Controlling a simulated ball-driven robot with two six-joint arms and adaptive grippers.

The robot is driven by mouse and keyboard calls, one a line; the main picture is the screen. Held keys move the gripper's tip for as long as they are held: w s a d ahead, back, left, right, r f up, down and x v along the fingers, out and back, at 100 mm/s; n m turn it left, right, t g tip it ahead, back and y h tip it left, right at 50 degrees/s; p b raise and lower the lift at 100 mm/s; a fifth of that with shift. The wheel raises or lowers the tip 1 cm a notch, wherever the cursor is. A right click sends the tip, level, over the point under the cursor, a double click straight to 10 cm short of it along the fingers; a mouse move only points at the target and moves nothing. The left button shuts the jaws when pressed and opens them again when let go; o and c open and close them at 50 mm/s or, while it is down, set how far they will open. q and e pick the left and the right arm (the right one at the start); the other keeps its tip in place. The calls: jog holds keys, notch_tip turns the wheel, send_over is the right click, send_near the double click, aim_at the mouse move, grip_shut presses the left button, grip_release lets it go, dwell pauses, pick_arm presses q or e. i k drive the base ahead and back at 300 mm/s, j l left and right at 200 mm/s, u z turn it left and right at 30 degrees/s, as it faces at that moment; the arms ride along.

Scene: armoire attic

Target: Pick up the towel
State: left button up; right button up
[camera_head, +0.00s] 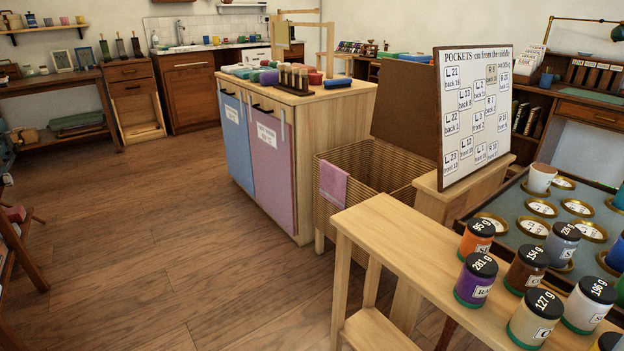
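A small pink cloth, which looks like a towel (333,184), hangs over the near rim of a tall wicker basket (375,165) in the middle of the head view. Larger flat hangings, one blue (235,140) and one pink (273,172), each with a white label, cover the front of a light wooden cabinet to its left. I cannot tell whether these are cloths or panels. Neither of my grippers shows in this view.
A wooden bench (420,245) with labelled jars (477,282) stands at the near right. A board of labels (475,110) rises behind it. The cabinet (340,110) stands beside the basket. The wooden floor (160,230) at the left and centre is clear.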

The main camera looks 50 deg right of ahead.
aim_at(333, 179)
jog(key=i+z, duration=0.25)
jog(key=i, duration=0.45)
jog(key=i+j+z, duration=0.25)
jog(key=i, duration=0.4)
jog(key=i+z, duration=0.25)
jog(key=z, duration=0.2)
jog(key=i+z, duration=0.3)
jog(key=z, duration=0.15)
jog(key=i+j+z, duration=0.15)
jog(key=z, duration=0.3)
jog(key=i, duration=0.1)
